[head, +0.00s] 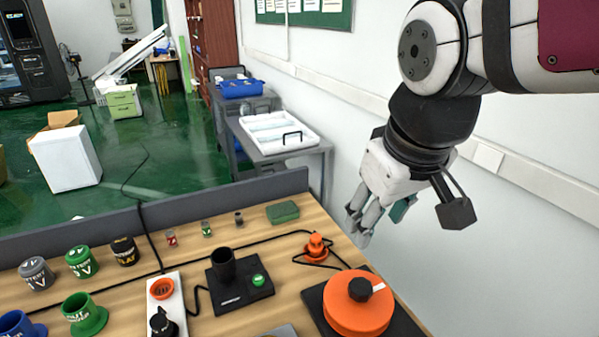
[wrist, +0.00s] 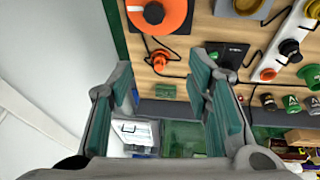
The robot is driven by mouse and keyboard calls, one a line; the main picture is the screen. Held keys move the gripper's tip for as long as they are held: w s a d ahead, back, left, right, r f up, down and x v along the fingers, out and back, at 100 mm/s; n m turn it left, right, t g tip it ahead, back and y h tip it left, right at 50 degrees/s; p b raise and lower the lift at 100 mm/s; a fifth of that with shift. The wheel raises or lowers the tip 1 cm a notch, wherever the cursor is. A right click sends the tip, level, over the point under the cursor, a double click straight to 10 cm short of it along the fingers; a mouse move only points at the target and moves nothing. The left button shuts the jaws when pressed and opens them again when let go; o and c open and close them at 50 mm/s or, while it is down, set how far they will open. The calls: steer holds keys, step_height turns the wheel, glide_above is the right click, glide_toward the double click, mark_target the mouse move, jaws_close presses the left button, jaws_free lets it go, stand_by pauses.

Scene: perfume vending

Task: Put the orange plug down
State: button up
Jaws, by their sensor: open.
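The orange plug (head: 316,246) stands on the wooden table near its right side, with a black cable lying around it. In the wrist view the plug (wrist: 159,62) shows between and beyond the fingertips, apart from them. My gripper (head: 372,218) is open and empty, raised beyond the table's right edge, to the right of the plug in the head view. The wrist view shows the gripper's teal-padded fingers (wrist: 165,80) spread wide with nothing between them.
A large orange disc (head: 358,302) with a black knob sits on a dark plate in front of the plug. A black device (head: 240,284) with a cup stands to the left. A green block (head: 282,212) lies behind. Several small jars and cups fill the left side.

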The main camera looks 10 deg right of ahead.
steer(key=s+f+m, duration=0.1)
steer(key=s+m, duration=0.1)
steer(key=s, duration=0.4)
steer(key=shift+t+y, duration=0.3)
steer(key=shift+t, duration=0.1)
steer(key=shift+a+f, duration=0.1)
steer(key=shift+c, duration=0.5)
